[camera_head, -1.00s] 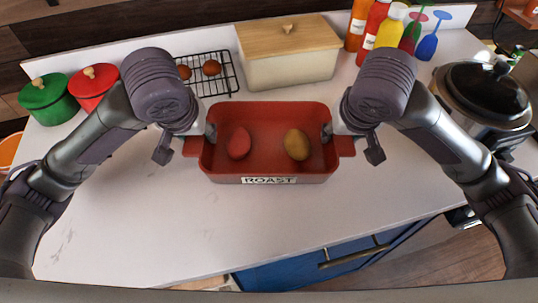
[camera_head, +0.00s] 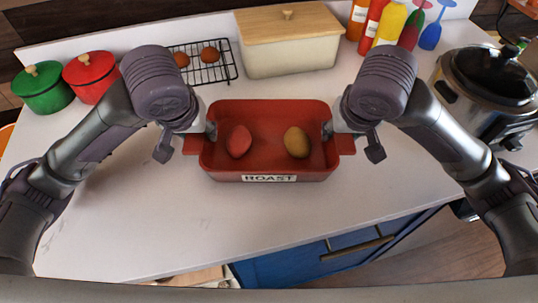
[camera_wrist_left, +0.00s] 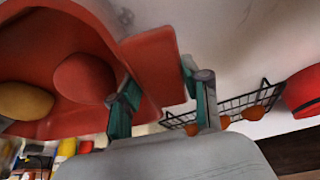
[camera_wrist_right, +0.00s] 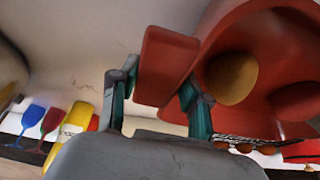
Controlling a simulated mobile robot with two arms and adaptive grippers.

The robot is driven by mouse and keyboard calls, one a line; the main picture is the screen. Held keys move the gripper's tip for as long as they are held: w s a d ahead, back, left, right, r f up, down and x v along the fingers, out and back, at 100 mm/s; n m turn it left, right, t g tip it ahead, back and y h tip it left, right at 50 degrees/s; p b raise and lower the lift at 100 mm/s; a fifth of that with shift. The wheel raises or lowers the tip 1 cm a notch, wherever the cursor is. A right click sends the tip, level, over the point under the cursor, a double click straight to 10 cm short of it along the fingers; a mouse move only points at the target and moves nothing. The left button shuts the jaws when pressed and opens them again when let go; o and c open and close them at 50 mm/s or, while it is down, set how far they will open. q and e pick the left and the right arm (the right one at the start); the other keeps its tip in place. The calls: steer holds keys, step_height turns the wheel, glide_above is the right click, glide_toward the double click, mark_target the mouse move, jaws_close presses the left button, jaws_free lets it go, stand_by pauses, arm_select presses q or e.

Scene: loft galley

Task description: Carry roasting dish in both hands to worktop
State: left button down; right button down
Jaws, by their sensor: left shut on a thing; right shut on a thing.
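The red roasting dish (camera_head: 268,165), with a white ROAST label on its near side, is level in front of me. Whether it touches the worktop (camera_head: 180,225) or hangs just above it I cannot tell. A reddish lump (camera_head: 239,141) and a yellow-brown lump (camera_head: 297,142) lie inside it. My left gripper (camera_head: 202,138) is shut on the dish's left handle, which the left wrist view also shows (camera_wrist_left: 155,66). My right gripper (camera_head: 337,138) is shut on the right handle, seen between the fingers in the right wrist view (camera_wrist_right: 165,65).
Behind the dish stand a wire rack (camera_head: 205,66) with brown round items and a cream bin (camera_head: 290,50) with wooden lid. Green (camera_head: 43,88) and red (camera_head: 92,75) pots stand at left, bottles (camera_head: 390,24) at back, a cooker (camera_head: 485,90) at right. The front worktop is bare.

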arm_select(q)
steer(key=shift+f+b, duration=0.55)
steer(key=shift+f, duration=0.15)
arm_select(e)
steer(key=shift+s+a+f, duration=0.1)
steer(key=shift+f, duration=0.65)
arm_select(q)
steer(key=c, duration=1)
jaws_free()
steer(key=shift+f, duration=0.2)
arm_select(e)
steer(key=c, duration=1)
jaws_free()
steer(key=shift+f, duration=0.2)
arm_select(q)
steer(key=o, duration=0.5)
steer(key=shift+s+r, duration=0.1)
steer(key=shift+r, duration=0.05)
steer(key=shift+c, duration=0.2)
arm_select(e)
steer(key=o, duration=0.5)
steer(key=shift+r, duration=0.15)
steer(key=shift+c, duration=0.2)
arm_select(q)
steer(key=shift+r, duration=0.1)
